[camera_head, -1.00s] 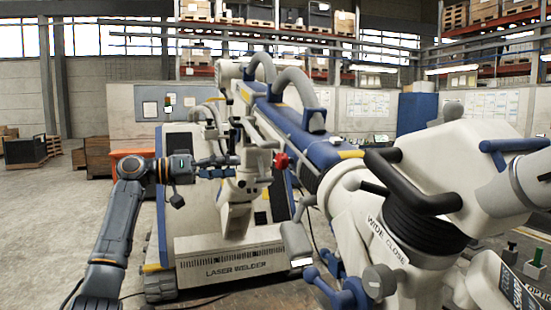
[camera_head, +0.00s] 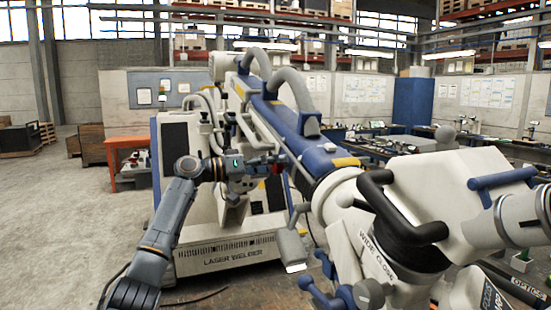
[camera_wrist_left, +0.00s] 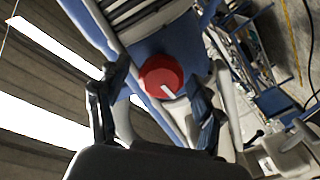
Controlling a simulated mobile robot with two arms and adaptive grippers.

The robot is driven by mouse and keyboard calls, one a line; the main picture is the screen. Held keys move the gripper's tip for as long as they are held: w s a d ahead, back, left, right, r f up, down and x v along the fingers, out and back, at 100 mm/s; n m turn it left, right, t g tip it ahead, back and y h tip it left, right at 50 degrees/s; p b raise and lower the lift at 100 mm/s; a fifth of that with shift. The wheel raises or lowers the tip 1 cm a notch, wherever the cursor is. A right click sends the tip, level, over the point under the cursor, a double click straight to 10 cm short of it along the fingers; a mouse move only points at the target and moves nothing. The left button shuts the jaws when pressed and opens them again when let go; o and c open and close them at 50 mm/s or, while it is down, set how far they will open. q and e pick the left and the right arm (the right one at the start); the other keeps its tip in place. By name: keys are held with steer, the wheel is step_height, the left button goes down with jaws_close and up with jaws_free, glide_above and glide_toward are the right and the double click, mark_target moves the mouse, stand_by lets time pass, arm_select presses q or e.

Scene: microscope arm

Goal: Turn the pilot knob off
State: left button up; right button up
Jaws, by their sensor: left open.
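The red round pilot knob (camera_wrist_left: 156,72) sits on the blue and white arm of the laser welder (camera_head: 310,150). It carries a short white mark pointing towards the lower right in the left wrist view. My left gripper (camera_wrist_left: 158,80) is open, with one finger on each side of the knob. I cannot tell whether the fingers touch it. My right gripper is not in view.
The welder's white body (camera_head: 215,235) stands behind my left arm. A large white head with black handles (camera_head: 405,210) fills the right side. An orange table (camera_head: 128,150) stands at the left back. Open floor (camera_head: 60,220) lies at the left.

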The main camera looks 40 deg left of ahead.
arm_select(q)
steer(key=shift+w+d, duration=0.1)
steer(key=shift+w, duration=0.1)
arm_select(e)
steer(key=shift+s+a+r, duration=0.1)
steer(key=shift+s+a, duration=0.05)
arm_select(q)
steer(key=shift+f, duration=0.1)
steer(key=c, duration=1.1)
steer(key=shift+c, duration=0.2)
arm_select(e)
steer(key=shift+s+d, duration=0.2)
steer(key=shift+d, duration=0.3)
